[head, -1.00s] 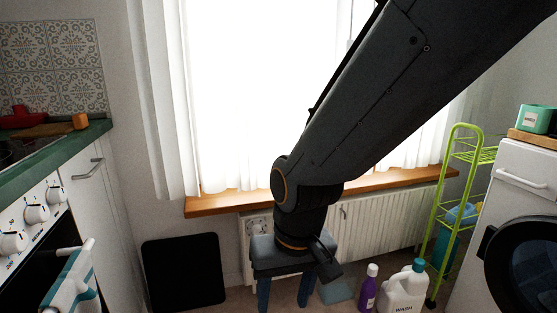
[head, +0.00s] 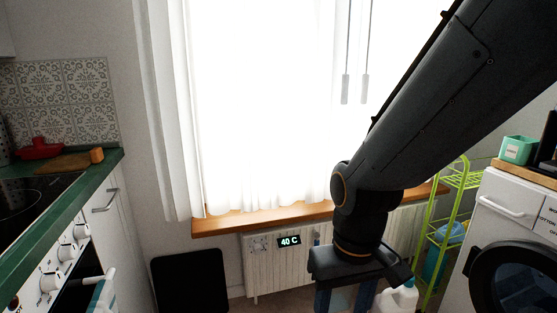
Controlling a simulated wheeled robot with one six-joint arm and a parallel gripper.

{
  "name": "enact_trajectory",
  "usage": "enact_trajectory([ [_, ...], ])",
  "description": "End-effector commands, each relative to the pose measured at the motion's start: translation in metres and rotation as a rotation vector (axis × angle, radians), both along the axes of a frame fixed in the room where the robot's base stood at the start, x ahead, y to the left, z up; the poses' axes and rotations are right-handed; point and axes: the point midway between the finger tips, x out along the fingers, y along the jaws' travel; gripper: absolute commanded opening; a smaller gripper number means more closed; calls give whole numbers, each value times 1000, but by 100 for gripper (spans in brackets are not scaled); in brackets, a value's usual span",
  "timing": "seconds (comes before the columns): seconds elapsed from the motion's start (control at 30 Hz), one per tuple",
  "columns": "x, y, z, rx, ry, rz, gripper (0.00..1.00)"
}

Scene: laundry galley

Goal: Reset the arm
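My arm comes in from the upper right, and my gripper (head: 342,297) hangs at its end, pointing down in front of the radiator. Its two blue fingers stand apart. A pale patch shows between them, and I cannot tell what it is; nothing looks clamped. The fingertips run out of the picture at the bottom edge.
A white jug (head: 398,298) is partly hidden right of my gripper. A green rack (head: 460,180) and a washer (head: 510,220) stand at the right. A radiator (head: 270,262) reading 40 C is behind. A counter (head: 60,205) and oven knobs are at the left.

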Motion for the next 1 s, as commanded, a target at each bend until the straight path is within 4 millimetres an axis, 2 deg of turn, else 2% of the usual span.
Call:
enact_trajectory([
  [0.03, -3, -9, 19, -3, 1, -27, 51],
  [0.3, -9, -50, 67, -13, 6, -145, 51],
  [0.43, -13, -67, 85, -17, 7, -191, 51],
  [0.63, -16, -81, 97, -21, 8, -227, 51],
  [1.0, -16, -82, 96, -21, 8, -232, 51],
])
